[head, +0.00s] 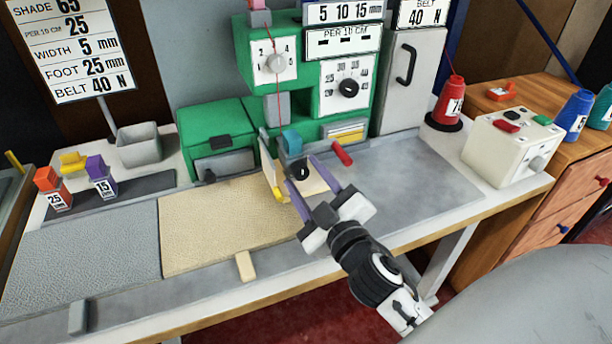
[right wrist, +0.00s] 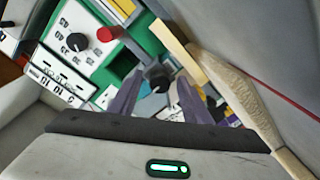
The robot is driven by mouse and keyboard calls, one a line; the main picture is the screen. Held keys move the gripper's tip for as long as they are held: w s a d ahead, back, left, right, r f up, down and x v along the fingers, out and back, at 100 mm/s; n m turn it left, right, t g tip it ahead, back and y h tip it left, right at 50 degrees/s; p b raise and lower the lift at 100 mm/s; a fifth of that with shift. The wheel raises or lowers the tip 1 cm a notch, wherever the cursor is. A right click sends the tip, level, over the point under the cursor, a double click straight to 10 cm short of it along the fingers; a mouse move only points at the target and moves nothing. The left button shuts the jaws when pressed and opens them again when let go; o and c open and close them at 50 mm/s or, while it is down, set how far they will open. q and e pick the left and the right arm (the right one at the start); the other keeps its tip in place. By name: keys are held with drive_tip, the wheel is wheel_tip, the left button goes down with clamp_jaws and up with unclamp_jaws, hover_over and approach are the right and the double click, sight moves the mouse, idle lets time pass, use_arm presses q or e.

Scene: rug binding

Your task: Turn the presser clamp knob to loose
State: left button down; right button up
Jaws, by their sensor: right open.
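The presser clamp knob, a small dark knob (head: 298,169), is on the front of the green machine (head: 258,60), below a teal block (head: 291,141). My right gripper (head: 301,170) is open, with one finger on each side of the knob. In the right wrist view, the black knob (right wrist: 158,78) shows between the two grey-purple fingers, nearer their tips, with visible gaps on both sides. I cannot tell whether either finger touches it. The knob's marked setting is not readable. My left gripper is not in view.
A red-tipped lever (head: 342,154) sticks out just right of the fingers. A beige rug piece (head: 210,230) lies on the table, left of my gripper. A white control box (head: 512,146) and a red thread cone (head: 448,105) stand at the right. The grey tabletop (head: 410,180) between is clear.

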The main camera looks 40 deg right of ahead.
drive_tip(key=c, duration=1)
drive_tip(key=shift+c, duration=0.2)
